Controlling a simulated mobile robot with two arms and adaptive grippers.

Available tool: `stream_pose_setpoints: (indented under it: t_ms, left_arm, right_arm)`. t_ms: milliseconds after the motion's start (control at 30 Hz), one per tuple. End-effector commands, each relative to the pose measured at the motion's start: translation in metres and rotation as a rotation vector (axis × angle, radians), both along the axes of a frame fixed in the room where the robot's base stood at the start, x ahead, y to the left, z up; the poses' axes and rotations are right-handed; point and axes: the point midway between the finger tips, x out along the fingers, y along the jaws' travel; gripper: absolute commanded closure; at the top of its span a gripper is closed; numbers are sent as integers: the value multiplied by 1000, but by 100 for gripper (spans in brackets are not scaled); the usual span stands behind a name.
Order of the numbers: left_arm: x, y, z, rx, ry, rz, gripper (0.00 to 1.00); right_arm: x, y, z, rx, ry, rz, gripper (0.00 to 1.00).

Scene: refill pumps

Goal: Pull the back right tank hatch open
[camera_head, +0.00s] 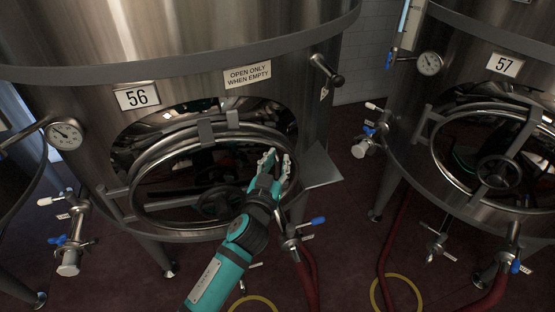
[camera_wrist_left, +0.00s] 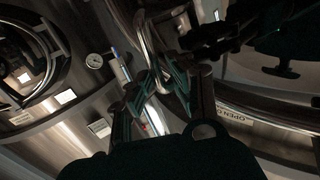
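The tank marked 56 (camera_head: 190,80) has an oval metal-rimmed hatch (camera_head: 165,226) with a dark handwheel. A dark gap shows between the hatch rim and the tank wall at the top. My left gripper (camera_head: 277,162) is at the right side of this rim, its two fingers pointing up. In the left wrist view a shiny curved metal bar (camera_wrist_left: 144,40) runs between the fingers (camera_wrist_left: 163,75). I cannot tell whether they press on it. My right gripper is not in view.
The tank marked 57 (camera_head: 470,25) stands at the right with its own oval hatch and handwheel (camera_head: 498,172). Pipe valves (camera_head: 66,258) stick out at lower left. Red hoses (camera_head: 395,235) run down to the dark floor. A flat metal plate (camera_head: 320,166) juts out right of my gripper.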

Motion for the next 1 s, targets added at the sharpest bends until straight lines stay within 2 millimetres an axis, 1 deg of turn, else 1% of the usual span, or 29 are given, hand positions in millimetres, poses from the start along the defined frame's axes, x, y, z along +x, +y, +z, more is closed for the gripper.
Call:
stream_pose_setpoints:
  t_ms: [233,267,400,433,1000]
  left_arm:
    - [1,0,0,0,0,0,79]
    - [1,0,0,0,0,0,80]
    - [1,0,0,0,0,0,99]
    - [1,0,0,0,0,0,100]
    - [1,1,0,0,1,0,100]
  right_arm:
    - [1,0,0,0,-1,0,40]
    - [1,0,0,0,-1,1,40]
    - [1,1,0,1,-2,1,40]
    - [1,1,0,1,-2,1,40]
    - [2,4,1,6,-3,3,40]
